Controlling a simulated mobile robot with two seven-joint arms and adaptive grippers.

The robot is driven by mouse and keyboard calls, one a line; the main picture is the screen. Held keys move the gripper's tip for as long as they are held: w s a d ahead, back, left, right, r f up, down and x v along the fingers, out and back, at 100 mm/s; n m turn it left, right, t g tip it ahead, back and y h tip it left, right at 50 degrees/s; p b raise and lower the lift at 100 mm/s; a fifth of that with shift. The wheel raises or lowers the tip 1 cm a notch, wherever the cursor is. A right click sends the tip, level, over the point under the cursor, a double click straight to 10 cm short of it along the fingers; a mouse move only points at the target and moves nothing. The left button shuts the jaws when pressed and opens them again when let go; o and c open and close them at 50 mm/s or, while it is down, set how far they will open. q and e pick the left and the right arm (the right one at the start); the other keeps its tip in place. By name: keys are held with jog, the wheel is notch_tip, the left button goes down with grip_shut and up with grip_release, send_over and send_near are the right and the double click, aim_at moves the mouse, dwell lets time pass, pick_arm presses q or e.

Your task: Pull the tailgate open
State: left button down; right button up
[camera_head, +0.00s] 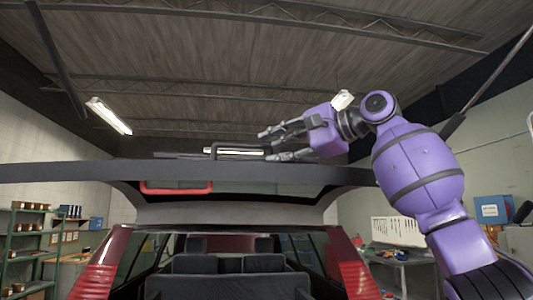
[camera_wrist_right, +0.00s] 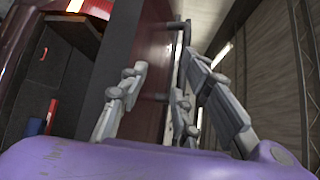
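The dark red vehicle's tailgate (camera_head: 80,172) is raised and lies roughly level across the head view, above the open cargo space. A dark bar handle (camera_head: 235,146) stands on its upper side. My right gripper (camera_head: 268,143) is at the right end of this handle, with its fingers spread. In the right wrist view, the gripper (camera_wrist_right: 165,85) has its fingers apart, with the dark red tailgate panel (camera_wrist_right: 150,45) between and beyond them. The dark handle (camera_wrist_right: 184,38) is near the right fingertips; I cannot tell whether they touch. My left gripper is out of view.
A red handle (camera_head: 177,188) shows below the tailgate's edge. Dark seats (camera_head: 225,265) are inside the vehicle. Shelves (camera_head: 35,235) stand at the left and a workbench (camera_head: 400,258) at the right. The ceiling is high, with open room above the tailgate.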

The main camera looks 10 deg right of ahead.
dwell(0.3)
jog(key=s+d+r, duration=0.2)
jog(key=d+r, duration=0.3)
jog(key=d, duration=0.1)
jog(key=shift+s+d+r, duration=0.2)
jog(key=shift+s+r, duration=0.15)
jog(key=shift+s, duration=0.05)
dwell(0.5)
dwell(0.8)
